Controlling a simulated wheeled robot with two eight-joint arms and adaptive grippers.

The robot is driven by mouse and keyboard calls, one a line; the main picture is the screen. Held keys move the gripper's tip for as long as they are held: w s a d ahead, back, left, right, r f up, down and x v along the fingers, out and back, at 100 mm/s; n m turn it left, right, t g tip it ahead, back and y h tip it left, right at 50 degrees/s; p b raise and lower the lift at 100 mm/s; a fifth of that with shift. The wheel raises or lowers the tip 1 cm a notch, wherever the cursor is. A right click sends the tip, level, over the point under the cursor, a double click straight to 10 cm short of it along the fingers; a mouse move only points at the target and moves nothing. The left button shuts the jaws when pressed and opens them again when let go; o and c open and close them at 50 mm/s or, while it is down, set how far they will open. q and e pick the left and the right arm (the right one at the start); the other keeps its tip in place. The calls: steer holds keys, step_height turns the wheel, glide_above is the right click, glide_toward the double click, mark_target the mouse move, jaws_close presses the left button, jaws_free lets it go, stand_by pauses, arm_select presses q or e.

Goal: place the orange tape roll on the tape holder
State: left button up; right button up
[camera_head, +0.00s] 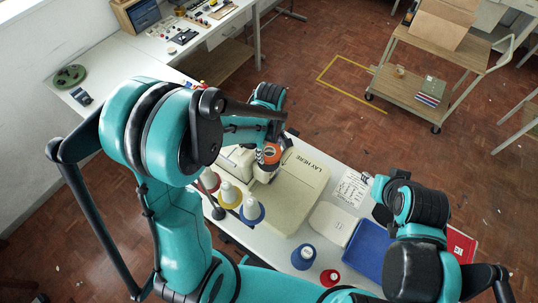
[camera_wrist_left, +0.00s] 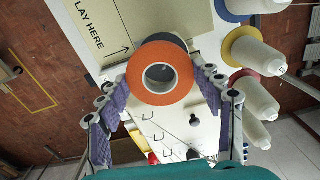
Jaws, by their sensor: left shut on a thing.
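The orange tape roll (camera_wrist_left: 160,88) is a ring with a pale core, held between the purple-padded fingers of my left gripper (camera_wrist_left: 162,80). In the head view the roll (camera_head: 271,151) shows small at my left gripper (camera_head: 268,157), over the pale machine. A dark round part (camera_wrist_left: 163,38) shows just beyond the roll's edge; I cannot tell whether it is the tape holder or whether the roll touches it. The tape holder is not clearly seen elsewhere. My right gripper (camera_head: 378,192) is over the table's right side, its fingers unclear.
A pale board marked LAY HERE (camera_head: 300,185) lies beside the machine. Thread cones stand nearby, one on a blue base (camera_head: 251,210) and one on yellow (camera_head: 228,195). A blue tray (camera_head: 369,250), a white lid-like plate (camera_head: 333,223) and a blue spool (camera_head: 303,257) occupy the front.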

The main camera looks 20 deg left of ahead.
arm_select(q)
steer(key=shift+s+a+f, duration=0.15)
steer(key=shift+s+f, duration=0.05)
steer(key=shift+f, duration=0.05)
step_height(320, 180, down, 3)
steer(key=shift+f, duration=0.4)
steer(key=shift+s+f+b, duration=0.1)
steer(key=shift+f+b, duration=0.05)
steer(key=shift+b, duration=0.15)
steer(key=o, duration=1)
